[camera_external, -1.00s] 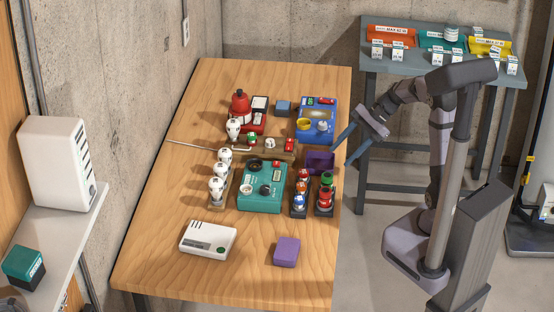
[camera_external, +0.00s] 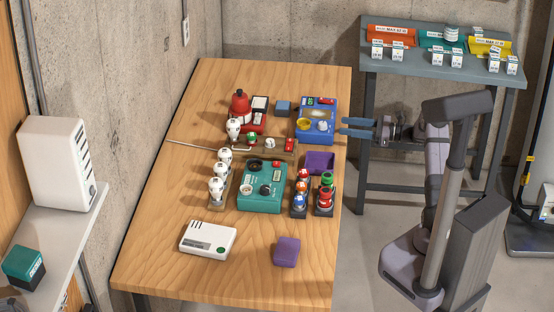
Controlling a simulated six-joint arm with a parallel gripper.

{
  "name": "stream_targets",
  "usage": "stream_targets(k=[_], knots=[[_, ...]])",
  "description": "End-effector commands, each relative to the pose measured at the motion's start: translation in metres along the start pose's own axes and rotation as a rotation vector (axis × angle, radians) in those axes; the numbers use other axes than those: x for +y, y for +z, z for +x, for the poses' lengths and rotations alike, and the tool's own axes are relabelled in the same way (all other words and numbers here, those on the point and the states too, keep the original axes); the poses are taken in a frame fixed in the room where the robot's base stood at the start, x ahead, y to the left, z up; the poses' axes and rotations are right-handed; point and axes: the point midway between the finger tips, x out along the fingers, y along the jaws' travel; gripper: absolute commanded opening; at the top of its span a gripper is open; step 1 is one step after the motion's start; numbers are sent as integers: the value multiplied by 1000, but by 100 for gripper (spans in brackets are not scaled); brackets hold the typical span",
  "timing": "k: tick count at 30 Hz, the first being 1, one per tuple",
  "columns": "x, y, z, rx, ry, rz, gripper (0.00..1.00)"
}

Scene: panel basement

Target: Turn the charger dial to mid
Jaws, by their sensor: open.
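A blue unit (camera_external: 305,136) with a yellow knob, a pale knob and a small green-and-red strip stands at the right rear of the wooden table. A teal unit (camera_external: 252,204) with dark round knobs sits near the table's middle. I cannot tell for sure which one is the charger, and the dial settings are too small to read. My gripper (camera_external: 356,127) is open and empty. Its two blue fingers point left, just right of the blue unit, with no clear contact.
Bottle holders (camera_external: 324,211) and a purple open box (camera_external: 320,161) stand right of the teal unit. A brown block with a rod (camera_external: 270,150) lies behind it. A white box (camera_external: 208,239) and a purple block (camera_external: 286,251) are at the front. The table's front is mostly clear.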

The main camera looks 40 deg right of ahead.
Motion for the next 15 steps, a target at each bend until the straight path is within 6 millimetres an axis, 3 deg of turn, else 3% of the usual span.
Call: stream_targets(k=[8,15], knots=[[1,0,11,0,4,-1,43],[1,1,41,0,5,-1,43]])
